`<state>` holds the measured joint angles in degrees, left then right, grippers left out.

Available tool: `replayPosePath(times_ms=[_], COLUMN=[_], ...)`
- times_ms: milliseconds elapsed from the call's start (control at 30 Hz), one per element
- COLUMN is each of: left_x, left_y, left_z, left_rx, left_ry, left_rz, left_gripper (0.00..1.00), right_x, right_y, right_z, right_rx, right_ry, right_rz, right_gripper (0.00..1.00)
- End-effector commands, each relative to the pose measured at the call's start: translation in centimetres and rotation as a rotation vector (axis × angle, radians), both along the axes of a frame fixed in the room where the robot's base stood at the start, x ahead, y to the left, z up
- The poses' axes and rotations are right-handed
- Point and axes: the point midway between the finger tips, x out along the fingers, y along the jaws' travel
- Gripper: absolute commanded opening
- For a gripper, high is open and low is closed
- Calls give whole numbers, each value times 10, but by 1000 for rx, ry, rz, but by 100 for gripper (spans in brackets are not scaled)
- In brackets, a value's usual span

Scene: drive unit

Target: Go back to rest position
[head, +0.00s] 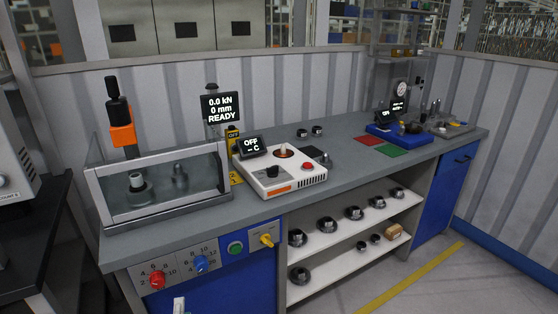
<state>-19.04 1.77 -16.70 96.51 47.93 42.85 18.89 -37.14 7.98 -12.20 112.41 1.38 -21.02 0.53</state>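Neither of my grippers shows in the head view, and no part of my arms is seen. The long grey workbench (345,170) runs from the front left to the back right. On its left end stands a press with an orange and black ram (122,132) behind a clear guard box (160,190). A dark display reading 0.0 kN, 0 mm, READY (221,107) stands behind it. A white heater unit (283,180) with a display reading OFF (252,146) sits right of the guard.
A red mat (369,140) and a green mat (391,150) lie by a blue tray (383,132). Shelves below (345,224) hold several metal rings and a small brown box (394,231). Knobs (157,280) are on the bench front. Floor is clear at lower right (440,285).

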Motion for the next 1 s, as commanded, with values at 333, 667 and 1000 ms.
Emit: replayPosePath(times_ms=[333,667,1000], left_x=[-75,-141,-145], left_y=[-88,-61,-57], left_z=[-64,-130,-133], left_rx=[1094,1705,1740], left_ry=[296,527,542], left_rz=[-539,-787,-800], left_gripper=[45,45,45], right_x=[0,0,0], right_y=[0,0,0], right_z=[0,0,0], right_rx=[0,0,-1], right_ry=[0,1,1], right_rz=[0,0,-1], right_gripper=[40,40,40])
